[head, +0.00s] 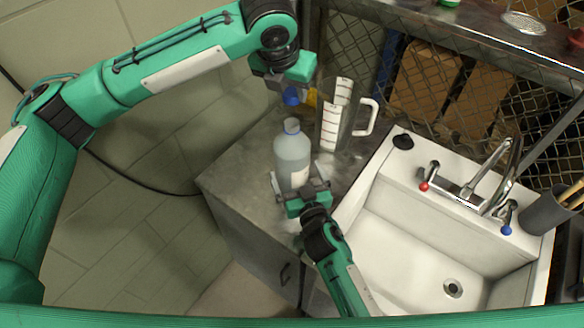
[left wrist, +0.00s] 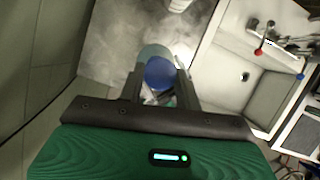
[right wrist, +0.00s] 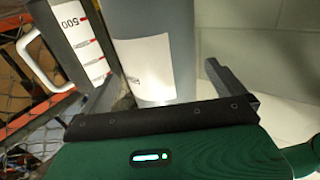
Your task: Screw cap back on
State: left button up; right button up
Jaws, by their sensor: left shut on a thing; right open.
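A translucent grey bottle (head: 292,158) with a white label stands upright on the metal counter, its neck uncovered. The blue cap (head: 291,96) is held above the bottle's mouth, apart from it. My left gripper (head: 289,89) is shut on the cap, which also shows between its fingers in the left wrist view (left wrist: 160,73). My right gripper (head: 301,188) is open, with its fingers on either side of the bottle's lower part. In the right wrist view the bottle (right wrist: 152,45) stands between the spread fingers.
A clear measuring jug (head: 333,118) with a white handle stands close behind and right of the bottle. A white sink (head: 400,237) with a faucet (head: 470,188) lies to the right. A black stopper (head: 403,141) sits on the sink's rim. The counter (head: 240,180) is clear left of the bottle.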

jog(key=shift+x, duration=2.45)
jog(key=c, duration=1.3)
pick_arm(q)
send_over(292, 122)
jog(key=shift+s+a+f, duration=0.1)
jog(key=shift+s+f, duration=0.15)
jog(key=shift+f, duration=1)
jog(key=shift+s+a+f, duration=0.1)
jog(key=shift+s+f, duration=0.1)
jog(key=shift+f, duration=1.05)
pick_arm(e)
jog(key=shift+o, duration=0.2)
pick_arm(q)
jog(key=shift+f, duration=0.9)
jog(key=shift+f, duration=0.5)
